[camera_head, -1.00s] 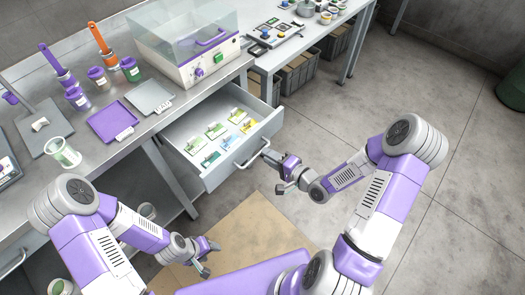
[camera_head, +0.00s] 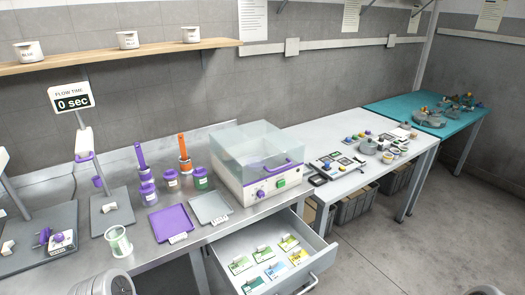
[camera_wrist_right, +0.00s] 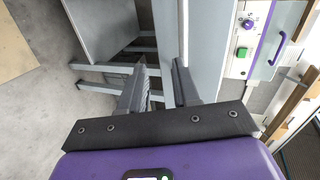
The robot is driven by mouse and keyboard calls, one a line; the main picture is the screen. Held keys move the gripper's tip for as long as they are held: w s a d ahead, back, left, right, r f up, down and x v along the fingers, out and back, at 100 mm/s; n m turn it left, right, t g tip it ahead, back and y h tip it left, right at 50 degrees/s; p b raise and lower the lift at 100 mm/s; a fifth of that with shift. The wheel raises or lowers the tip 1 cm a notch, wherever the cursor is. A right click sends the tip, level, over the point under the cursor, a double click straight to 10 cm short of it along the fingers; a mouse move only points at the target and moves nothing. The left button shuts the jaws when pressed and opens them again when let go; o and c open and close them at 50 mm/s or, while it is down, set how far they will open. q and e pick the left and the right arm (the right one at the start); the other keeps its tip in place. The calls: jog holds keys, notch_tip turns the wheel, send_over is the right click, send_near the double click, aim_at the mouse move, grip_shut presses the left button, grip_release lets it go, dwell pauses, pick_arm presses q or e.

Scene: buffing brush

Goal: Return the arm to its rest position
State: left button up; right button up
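My right gripper (camera_wrist_right: 162,82) shows in the right wrist view with its two dark fingers apart and nothing between them. A grey bench part lies beyond the fingertips. In the head view neither gripper is in the picture. Only a round joint of my left arm (camera_head: 103,284) shows at the bottom left edge. The drawer (camera_head: 318,262) under the bench stands open, with several green, yellow and blue cards inside.
A clear-lidded machine (camera_head: 262,185) stands on the bench; its purple handle and green button also show in the right wrist view (camera_wrist_right: 245,52). Purple (camera_head: 170,222) and grey (camera_head: 210,206) trays sit left of it. Floor at the right (camera_head: 425,245) is clear.

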jog(key=s+a+f+n+g+h, duration=0.1)
jog(key=s+a+f+n+g, duration=0.3)
jog(key=s+f+g, duration=0.2)
jog(key=s+a+f+n+g+h, duration=0.2)
jog(key=s+a+f+n+g, duration=0.2)
jog(key=s+f, duration=0.5)
jog(key=shift+s+a+f+n+g, duration=0.15)
jog(key=shift+s+a+n+g, duration=0.25)
jog(key=shift+a+g, duration=0.5)
